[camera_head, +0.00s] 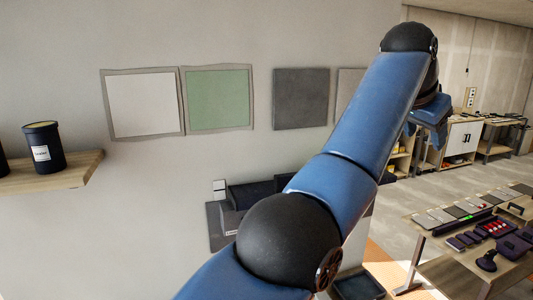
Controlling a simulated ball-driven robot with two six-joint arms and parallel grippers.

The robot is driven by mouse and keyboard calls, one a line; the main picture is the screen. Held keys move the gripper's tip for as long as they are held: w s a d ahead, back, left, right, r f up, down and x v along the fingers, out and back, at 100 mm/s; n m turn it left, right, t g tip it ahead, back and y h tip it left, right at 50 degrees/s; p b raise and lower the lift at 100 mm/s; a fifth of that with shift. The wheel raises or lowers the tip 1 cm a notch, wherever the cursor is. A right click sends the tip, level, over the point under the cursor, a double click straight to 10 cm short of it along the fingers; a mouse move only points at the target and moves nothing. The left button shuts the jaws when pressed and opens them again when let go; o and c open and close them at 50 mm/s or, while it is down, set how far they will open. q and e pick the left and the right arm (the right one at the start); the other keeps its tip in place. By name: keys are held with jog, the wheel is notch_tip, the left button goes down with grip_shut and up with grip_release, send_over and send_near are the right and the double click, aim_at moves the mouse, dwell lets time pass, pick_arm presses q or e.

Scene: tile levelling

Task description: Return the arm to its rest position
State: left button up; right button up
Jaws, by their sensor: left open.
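My left arm fills the middle of the view, blue with black joints, rising from the bottom to the upper right. Its end bends down behind the upper joint, where my left gripper (436,135) shows small and partly hidden by the arm. It is open, and I see nothing held in it. It appears in front of the far part of the room, clear of the wall tiles. My right gripper is not in view. On the wall are a white tile (143,104), a green tile (218,99), a dark grey tile (301,98) and a paler tile (348,88) partly behind my arm.
A wooden shelf (60,176) at left bears a dark tub (44,147). Dark boxes (252,194) sit low at the wall behind my arm. A workbench (450,262) with tiles and tools stands at lower right. A white cabinet (461,139) stands farther back, with open floor between.

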pick_arm(q)
jog(key=w+a+f+n+t+h+b, duration=0.25)
jog(key=w+f+t+h, duration=0.25)
jog(key=w+f+t, duration=0.5)
jog(key=a+f+n+t+y+b, duration=0.1)
jog(key=a+f+n+t+b, duration=0.1)
jog(key=a+f, duration=0.85)
jog(key=a+f+n+t+b, duration=0.1)
jog(key=a+f+n+b, duration=0.1)
jog(key=a+f, duration=0.8)
jog(key=s+a+f+n+t+y+b, duration=0.3)
jog(key=s+a+f+t+y+b, duration=0.1)
jog(key=s+a+f, duration=1.35)
jog(key=s+a+f+n+g+y+b, duration=0.1)
jog(key=s+a+f+y, duration=0.1)
jog(key=s+a+f, duration=0.2)
jog(key=s+a+f+n+g+y+b, duration=0.1)
jog(key=s+a+f, duration=0.3)
jog(key=s+f, duration=0.4)
jog(key=s+a+f+n+g+y+b, duration=0.1)
jog(key=s+f, duration=0.5)
jog(key=s, duration=0.6)
jog(key=a+g+y+b, duration=0.1)
jog(key=a+y+b, duration=0.1)
jog(key=a, duration=0.1)
jog(key=shift+g, duration=0.4)
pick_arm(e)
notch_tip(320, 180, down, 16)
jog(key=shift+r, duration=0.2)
